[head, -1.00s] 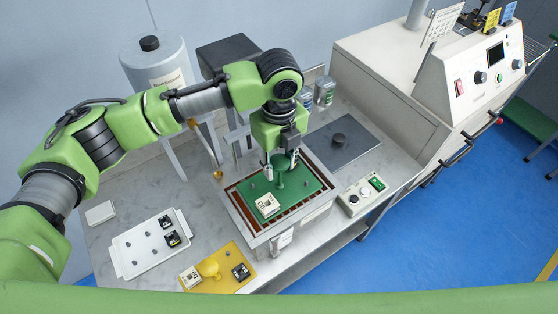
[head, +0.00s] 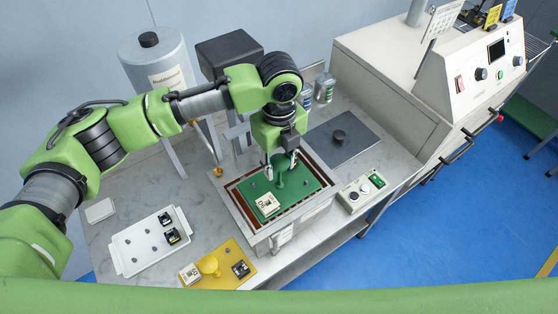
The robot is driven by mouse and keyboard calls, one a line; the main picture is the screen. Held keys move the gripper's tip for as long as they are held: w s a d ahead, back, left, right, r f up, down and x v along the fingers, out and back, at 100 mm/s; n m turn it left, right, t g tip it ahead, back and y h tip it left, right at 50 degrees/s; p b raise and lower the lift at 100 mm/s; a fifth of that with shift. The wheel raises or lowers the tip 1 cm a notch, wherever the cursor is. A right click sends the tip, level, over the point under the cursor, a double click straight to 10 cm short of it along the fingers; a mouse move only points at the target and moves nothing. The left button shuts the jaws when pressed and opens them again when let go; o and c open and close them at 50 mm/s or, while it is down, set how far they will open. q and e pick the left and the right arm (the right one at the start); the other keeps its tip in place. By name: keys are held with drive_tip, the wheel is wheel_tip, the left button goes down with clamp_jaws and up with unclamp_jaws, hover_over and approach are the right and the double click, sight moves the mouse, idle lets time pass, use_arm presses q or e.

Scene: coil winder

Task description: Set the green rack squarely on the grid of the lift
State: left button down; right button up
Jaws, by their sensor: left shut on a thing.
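The green rack (head: 292,196) is a flat plate with a round upright handle and a white part with dark marks on its near left corner. It is at the lift (head: 286,228), a pale box whose top grid (head: 238,206) has brown and dark bars showing around the rack's edges. The rack looks roughly in line with the grid; whether it touches it I cannot tell. My left gripper (head: 281,161) comes from above and is shut on the rack's handle, hiding part of it. My right gripper is not in view.
A white tray (head: 128,251) and a yellow tray (head: 222,281), both with small parts, lie left and in front of the lift. A control box (head: 352,204) stands close on its right.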

use_arm(q)
drive_tip(key=shift+f, duration=0.2)
drive_tip(key=c, duration=1.4)
unclamp_jaws()
wheel_tip(320, 180, up, 12)
drive_tip(key=shift+r, duration=0.1)
